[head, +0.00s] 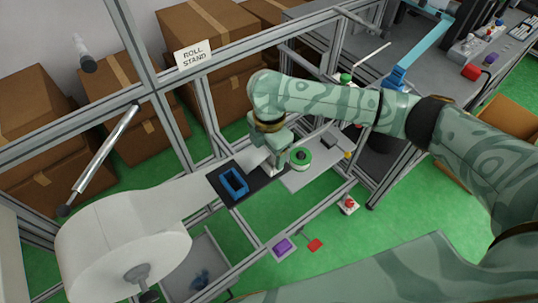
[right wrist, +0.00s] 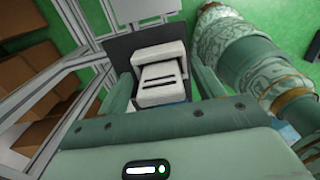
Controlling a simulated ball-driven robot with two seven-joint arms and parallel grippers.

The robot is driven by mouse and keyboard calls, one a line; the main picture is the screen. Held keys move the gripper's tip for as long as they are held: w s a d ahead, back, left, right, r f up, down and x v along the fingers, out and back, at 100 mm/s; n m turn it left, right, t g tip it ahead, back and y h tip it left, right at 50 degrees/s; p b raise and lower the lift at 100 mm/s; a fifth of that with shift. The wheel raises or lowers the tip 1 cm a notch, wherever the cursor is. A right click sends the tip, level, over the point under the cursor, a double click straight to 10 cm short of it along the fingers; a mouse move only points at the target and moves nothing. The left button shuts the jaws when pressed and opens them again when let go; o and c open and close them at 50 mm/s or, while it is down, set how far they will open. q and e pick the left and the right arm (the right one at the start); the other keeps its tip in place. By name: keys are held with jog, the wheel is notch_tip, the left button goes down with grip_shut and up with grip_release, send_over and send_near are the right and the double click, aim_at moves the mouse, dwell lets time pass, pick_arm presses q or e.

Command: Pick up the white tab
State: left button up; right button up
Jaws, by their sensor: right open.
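In the head view my right gripper (head: 274,163) points down over the frame, beside a dark plate (head: 222,190) and a green-and-white round part (head: 301,158). In the right wrist view the right gripper (right wrist: 160,75) is open, one finger at each side of a white piece with dark slots (right wrist: 158,78). This piece lies in line with a dark panel (right wrist: 122,46) behind it. I cannot tell for sure that it is the white tab, or whether the fingers touch it. In the head view the arm and gripper hide most of that spot. My left gripper is not in view.
A large white roll (head: 122,243) feeds a white strip (head: 180,193) toward the dark plate, where a blue frame (head: 233,184) sits. Metal rails (head: 165,78) surround the work spot. Cardboard boxes (head: 35,130) stand behind. A purple button (head: 283,247) is on the near side.

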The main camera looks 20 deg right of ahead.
jog(key=shift+r, duration=0.1)
jog(key=c, duration=1.1)
jog(key=shift+o, duration=0.2)
jog(key=shift+r, duration=0.15)
